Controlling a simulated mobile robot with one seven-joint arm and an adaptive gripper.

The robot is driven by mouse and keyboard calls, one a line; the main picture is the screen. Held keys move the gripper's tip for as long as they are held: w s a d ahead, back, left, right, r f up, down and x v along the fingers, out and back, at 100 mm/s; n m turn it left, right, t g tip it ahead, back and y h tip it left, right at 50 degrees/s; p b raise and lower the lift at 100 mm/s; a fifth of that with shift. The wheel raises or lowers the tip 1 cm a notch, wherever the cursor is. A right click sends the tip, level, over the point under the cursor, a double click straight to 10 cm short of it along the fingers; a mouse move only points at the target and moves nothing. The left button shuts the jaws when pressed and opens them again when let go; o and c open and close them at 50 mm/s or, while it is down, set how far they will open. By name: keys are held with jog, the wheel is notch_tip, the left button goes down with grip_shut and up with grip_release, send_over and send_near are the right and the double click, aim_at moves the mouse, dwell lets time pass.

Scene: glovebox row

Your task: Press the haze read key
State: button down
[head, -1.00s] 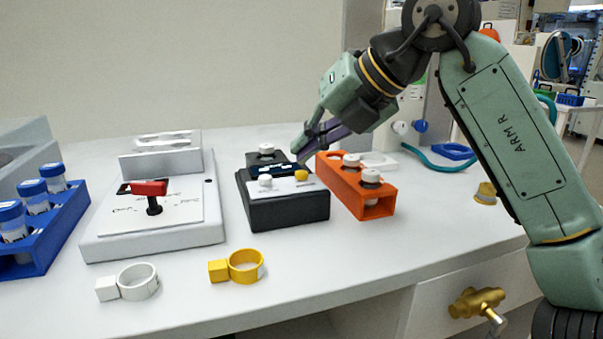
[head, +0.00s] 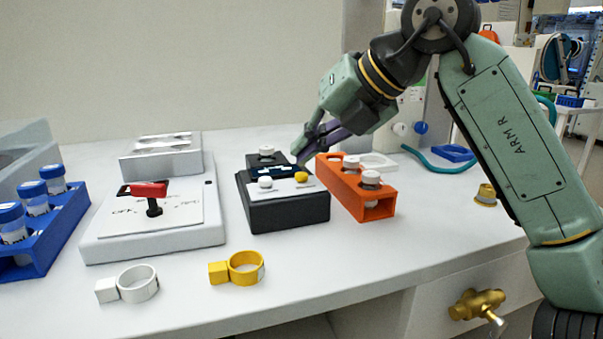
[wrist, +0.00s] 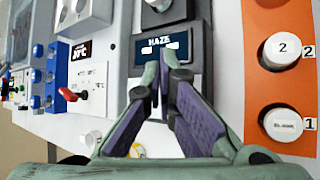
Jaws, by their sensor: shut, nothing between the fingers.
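The haze meter (head: 290,212) is a dark box on the bench, with a small screen (head: 272,170) and two round keys on its sloped top. One key is white (head: 265,181), the other yellow (head: 301,176). No lettering on the keys is legible. In the wrist view the screen panel reads HAZE (wrist: 160,42). My gripper (head: 300,156) is shut and empty, its fingertips (wrist: 166,62) pointing down over the screen side of the meter. Whether the tips touch it, I cannot tell. The fingers hide much of the key area in the wrist view.
An orange rack (head: 357,195) with white-capped vials stands close on the right of the meter. A white unit with a red lever (head: 150,189) is on the left, beside a blue vial rack (head: 45,245). White (head: 137,283) and yellow (head: 246,267) rings lie in front.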

jog(key=shift+f, duration=0.15)
jog(key=shift+f, duration=0.3)
jog(key=shift+f+b, duration=0.35)
jog(key=shift+b, duration=0.05)
dwell(0.5)
jog(key=shift+r, duration=0.15)
jog(key=shift+r+p, duration=0.65)
jog(key=shift+p, duration=0.15)
notch_tip(320, 180, up, 5)
jog(key=p, duration=0.4)
jog(key=shift+r+p, duration=0.1)
jog(key=shift+p, duration=0.2)
dwell(0.3)
